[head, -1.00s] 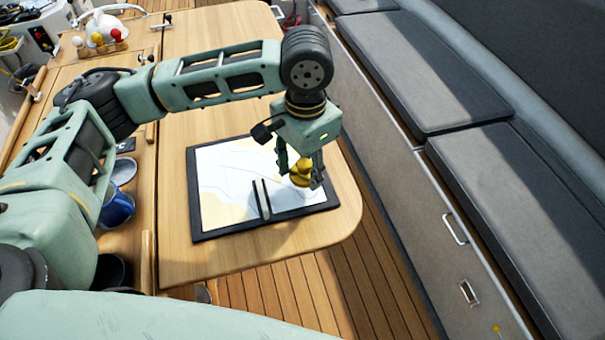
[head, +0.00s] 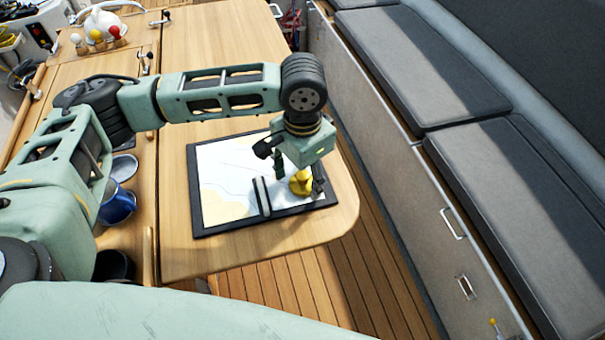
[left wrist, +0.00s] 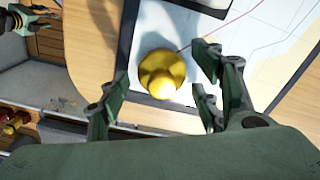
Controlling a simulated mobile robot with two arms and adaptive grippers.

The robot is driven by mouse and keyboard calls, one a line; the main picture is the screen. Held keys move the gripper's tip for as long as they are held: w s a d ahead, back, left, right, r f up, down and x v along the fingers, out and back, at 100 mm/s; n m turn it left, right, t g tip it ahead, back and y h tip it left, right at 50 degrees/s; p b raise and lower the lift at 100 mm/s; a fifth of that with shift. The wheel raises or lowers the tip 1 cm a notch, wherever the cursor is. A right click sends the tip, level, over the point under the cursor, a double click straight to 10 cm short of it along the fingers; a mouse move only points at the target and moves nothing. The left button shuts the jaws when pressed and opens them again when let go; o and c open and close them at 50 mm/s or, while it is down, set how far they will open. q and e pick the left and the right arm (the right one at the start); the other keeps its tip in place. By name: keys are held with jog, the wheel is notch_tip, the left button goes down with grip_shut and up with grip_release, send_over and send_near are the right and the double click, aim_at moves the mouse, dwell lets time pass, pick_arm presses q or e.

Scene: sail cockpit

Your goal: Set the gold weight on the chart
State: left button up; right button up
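The gold weight (head: 300,184) is upright at the right side of the chart (head: 222,175), close to its black border. It looks to rest on the sheet. My left gripper (head: 299,178) is lowered around the weight. Its fingers (left wrist: 160,92) stand on both sides with visible gaps, so it is open. A green and black part at the wrist view's upper left may be my right gripper (left wrist: 22,19); its fingers are unclear.
A dark bar (head: 262,197) lies on the chart left of the weight. The wooden table (head: 190,245) has a rounded near corner close by. A blue mug (head: 118,203) sits in a side recess. Grey settee cushions (head: 530,195) run along the right.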

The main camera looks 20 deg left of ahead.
aim_at(303, 176)
pick_arm(q)
jog(key=shift+r, duration=0.2)
notch_tip(303, 176, up, 12)
jog(key=b, duration=0.2)
dwell(0.3)
jog(key=shift+f, duration=0.15)
